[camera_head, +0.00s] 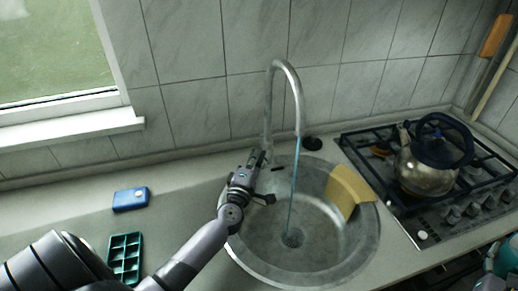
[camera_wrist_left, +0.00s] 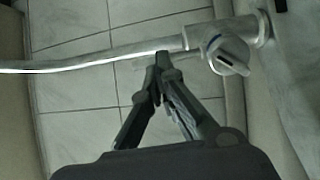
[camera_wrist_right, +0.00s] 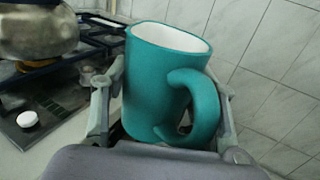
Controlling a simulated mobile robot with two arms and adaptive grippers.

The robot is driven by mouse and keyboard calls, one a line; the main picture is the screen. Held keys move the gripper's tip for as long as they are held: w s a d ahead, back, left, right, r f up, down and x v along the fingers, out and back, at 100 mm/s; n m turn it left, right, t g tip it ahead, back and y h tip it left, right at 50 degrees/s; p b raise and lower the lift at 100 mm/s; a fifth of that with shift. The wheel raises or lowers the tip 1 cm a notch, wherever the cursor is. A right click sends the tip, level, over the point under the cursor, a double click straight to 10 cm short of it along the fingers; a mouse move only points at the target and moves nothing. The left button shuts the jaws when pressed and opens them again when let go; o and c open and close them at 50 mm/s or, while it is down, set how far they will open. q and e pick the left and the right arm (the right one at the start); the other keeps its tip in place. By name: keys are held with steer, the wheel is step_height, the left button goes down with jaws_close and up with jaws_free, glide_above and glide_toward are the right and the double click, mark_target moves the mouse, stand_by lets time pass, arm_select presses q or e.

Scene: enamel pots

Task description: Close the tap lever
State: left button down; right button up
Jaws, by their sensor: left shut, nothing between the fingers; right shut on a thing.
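The metal tap (camera_head: 297,90) arches over the round sink (camera_head: 262,255), and a thin blue stream of water (camera_head: 292,195) falls from its spout. My left gripper (camera_head: 258,158) is at the tap's base, by the sink's back left rim, shut and empty. In the left wrist view its fingertips (camera_wrist_left: 160,58) are just below the tap pipe, left of the round tap lever (camera_wrist_left: 234,55) and apart from it. The lever is hidden in the head view. My right gripper (camera_wrist_right: 160,85) is shut on a teal mug (camera_wrist_right: 153,95), held upright.
A yellow cloth (camera_head: 350,188) hangs over the sink's right rim. A kettle (camera_head: 428,165) stands on the gas hob (camera_head: 362,148) to the right. A blue box (camera_head: 130,199) and a green ice tray (camera_head: 125,257) lie on the left counter. Tiled wall closes the back.

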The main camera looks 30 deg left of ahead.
mark_target(262, 145)
arm_select(q)
steer(key=shift+x, duration=1.1)
arm_select(e)
steer(key=shift+r, duration=0.1)
